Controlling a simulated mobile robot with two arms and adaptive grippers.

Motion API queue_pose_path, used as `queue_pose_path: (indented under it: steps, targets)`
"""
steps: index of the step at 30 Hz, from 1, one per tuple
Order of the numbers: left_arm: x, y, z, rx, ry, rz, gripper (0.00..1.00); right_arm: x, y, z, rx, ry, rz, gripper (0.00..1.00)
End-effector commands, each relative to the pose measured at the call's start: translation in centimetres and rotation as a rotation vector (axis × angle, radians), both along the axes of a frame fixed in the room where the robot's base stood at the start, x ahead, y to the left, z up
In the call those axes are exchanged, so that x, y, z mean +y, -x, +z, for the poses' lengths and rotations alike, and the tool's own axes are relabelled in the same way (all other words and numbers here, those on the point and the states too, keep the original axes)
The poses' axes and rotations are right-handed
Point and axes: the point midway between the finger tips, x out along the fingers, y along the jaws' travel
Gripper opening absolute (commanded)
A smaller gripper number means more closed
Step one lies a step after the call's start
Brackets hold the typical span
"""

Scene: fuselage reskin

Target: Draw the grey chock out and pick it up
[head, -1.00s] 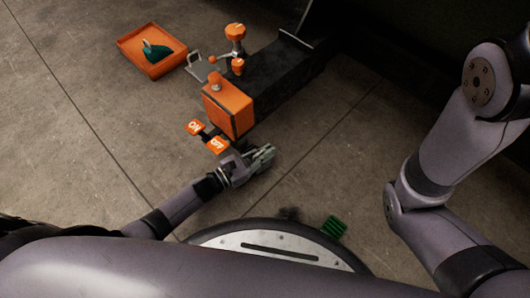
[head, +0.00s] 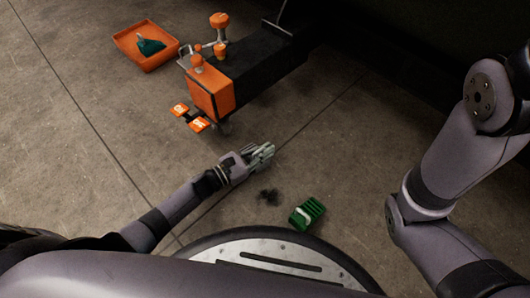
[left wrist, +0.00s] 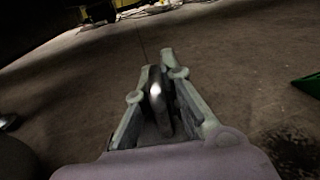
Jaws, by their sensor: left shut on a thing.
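My left gripper (head: 262,154) is low over the concrete floor, in front of and to the right of the orange machine. In the left wrist view my left gripper (left wrist: 158,82) has its fingers closed on a dark grey piece with a shiny rounded edge, which I take to be the grey chock (left wrist: 158,100). The fingers cover much of it, so its full shape is hidden. In the head view I cannot make it out apart from the fingers. My right arm shows at the right, but its gripper is out of view.
A green ribbed block (head: 308,213) lies on the floor by my base; its edge shows in the left wrist view (left wrist: 309,85). The orange and black machine (head: 211,93) has orange pedals (head: 198,125). An orange tray (head: 133,57) holds a teal thing (head: 150,46).

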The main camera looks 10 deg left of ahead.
Motion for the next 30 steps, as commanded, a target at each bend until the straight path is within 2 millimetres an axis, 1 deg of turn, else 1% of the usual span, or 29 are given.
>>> queue_pose_path:
  steps: [12, 13, 23, 30]
  targets:
    - [0.04, -0.13, 0.04, -0.001, 0.001, 0.0, 0.0, 0.01, -0.01, -0.08, 0.0, 0.0, 0.0, 0.68]
    - [0.03, -0.14, 0.04, -0.001, 0.001, 0.0, 0.08, 0.01, -0.01, -0.08, 0.0, 0.0, 0.0, 0.68]
    - [0.04, -0.15, 0.04, -0.001, 0.001, 0.0, 0.3, 0.02, -0.02, -0.09, 0.001, 0.0, 0.0, 0.68]
    - [0.04, -0.14, 0.03, 0.0, 0.0, 0.0, 0.31, 0.01, -0.04, -0.08, 0.001, 0.0, 0.001, 0.68]
